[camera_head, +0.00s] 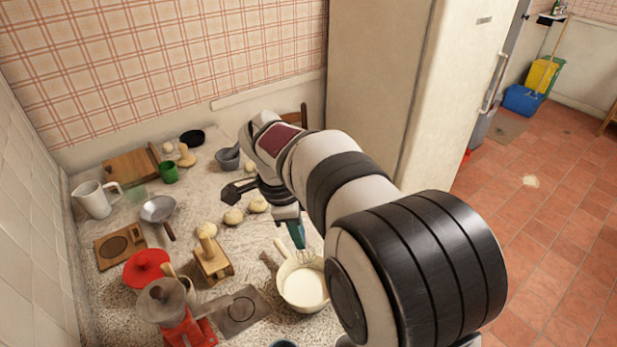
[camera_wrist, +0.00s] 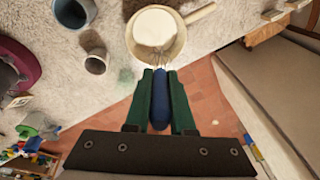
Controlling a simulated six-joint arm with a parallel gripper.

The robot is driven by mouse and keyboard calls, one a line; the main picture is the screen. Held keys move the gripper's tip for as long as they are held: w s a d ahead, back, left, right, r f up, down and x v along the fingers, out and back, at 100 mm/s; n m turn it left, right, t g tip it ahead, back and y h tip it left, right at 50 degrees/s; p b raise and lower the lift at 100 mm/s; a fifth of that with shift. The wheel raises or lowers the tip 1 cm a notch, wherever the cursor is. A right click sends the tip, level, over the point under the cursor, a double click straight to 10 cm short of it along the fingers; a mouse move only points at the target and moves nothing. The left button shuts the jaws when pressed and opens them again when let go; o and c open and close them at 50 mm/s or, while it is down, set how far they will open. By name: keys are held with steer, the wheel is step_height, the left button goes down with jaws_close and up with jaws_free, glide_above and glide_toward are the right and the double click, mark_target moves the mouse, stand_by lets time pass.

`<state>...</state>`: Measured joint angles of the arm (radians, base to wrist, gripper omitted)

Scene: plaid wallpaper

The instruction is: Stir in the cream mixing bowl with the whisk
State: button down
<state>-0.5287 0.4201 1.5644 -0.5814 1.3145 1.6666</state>
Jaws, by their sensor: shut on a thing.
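The cream mixing bowl (camera_head: 300,310) stands on the counter near its front right edge, with white contents inside. It also shows at the top of the wrist view (camera_wrist: 179,42), where its handle points to the upper right. My gripper (camera_head: 297,233) is shut on the blue handle of the whisk (camera_wrist: 160,100), with a green finger on each side in the wrist view (camera_wrist: 161,78). The whisk's wire end (camera_head: 306,257) is at the bowl's far side in the head view. I cannot tell whether the wires touch the white contents. My arm hides part of the bowl's right surroundings.
A wooden stand (camera_head: 213,262), a red blender (camera_head: 184,330) and a dark-topped board (camera_head: 243,312) are left of the bowl. Several dough balls (camera_head: 233,216) lie behind it. A grey mortar (camera_head: 228,158) stands farther back. A tall fridge (camera_head: 385,90) stands behind my arm.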

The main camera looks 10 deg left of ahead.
step_height(320, 180, down, 11)
steer(key=shift+r, duration=0.15)
stand_by(0.4)
stand_by(0.5)
